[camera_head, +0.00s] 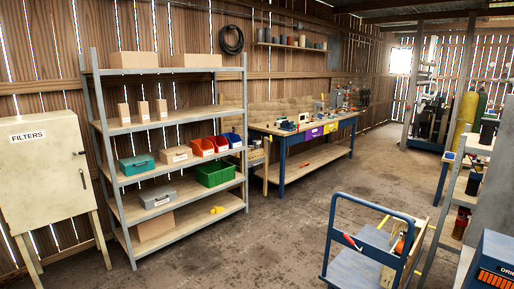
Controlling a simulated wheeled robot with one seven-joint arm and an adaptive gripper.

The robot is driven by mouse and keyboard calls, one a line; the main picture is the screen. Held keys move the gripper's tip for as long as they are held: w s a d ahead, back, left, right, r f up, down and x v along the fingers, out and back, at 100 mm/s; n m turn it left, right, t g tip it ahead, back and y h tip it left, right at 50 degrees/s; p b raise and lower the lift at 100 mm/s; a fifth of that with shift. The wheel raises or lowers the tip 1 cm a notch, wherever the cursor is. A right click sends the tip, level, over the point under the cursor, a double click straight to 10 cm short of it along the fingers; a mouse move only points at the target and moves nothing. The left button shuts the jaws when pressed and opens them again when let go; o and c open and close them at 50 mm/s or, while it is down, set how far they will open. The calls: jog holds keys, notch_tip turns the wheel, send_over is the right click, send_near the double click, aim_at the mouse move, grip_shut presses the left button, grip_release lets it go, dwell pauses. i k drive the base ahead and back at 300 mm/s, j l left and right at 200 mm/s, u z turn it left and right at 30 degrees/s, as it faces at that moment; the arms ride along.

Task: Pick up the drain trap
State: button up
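I cannot make out a drain trap for certain in the head view. The workbench (300,131) along the back wall holds several small items, too small to tell apart. A small yellow object (217,210) lies on the bottom board of the shelving unit; its kind is unclear. My gripper is not in view.
A grey shelving unit (98,150) with bins and boxes stands left of the workbench. A cream cabinet marked FILTERS (45,165) is at far left. A blue cart (352,270) stands front right, near another shelf (465,200). The middle floor (260,235) is clear.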

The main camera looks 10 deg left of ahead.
aim_at(256, 143)
jog(key=u, duration=0.35)
jog(key=i+u, duration=0.2)
jog(key=i, duration=1.45)
jog(key=i+u, duration=0.1)
jog(key=i, duration=2.3)
jog(key=i+l+z, duration=0.3)
jog(key=i, duration=0.3)
jog(key=i+z, duration=0.3)
jog(key=i, duration=0.3)
jog(key=i+j+z, duration=0.15)
jog(key=i+z, duration=0.15)
jog(key=i, duration=0.35)
jog(key=i+j+z, duration=0.3)
jog(key=i, duration=0.3)
jog(key=i+u, duration=0.15)
jog(key=i, duration=0.35)
jog(key=i+u, duration=0.15)
jog(key=i, duration=0.35)
jog(key=i+l+u, duration=0.15)
jog(key=i, duration=0.35)
jog(key=i+l+u, duration=0.15)
jog(key=i, duration=0.8)
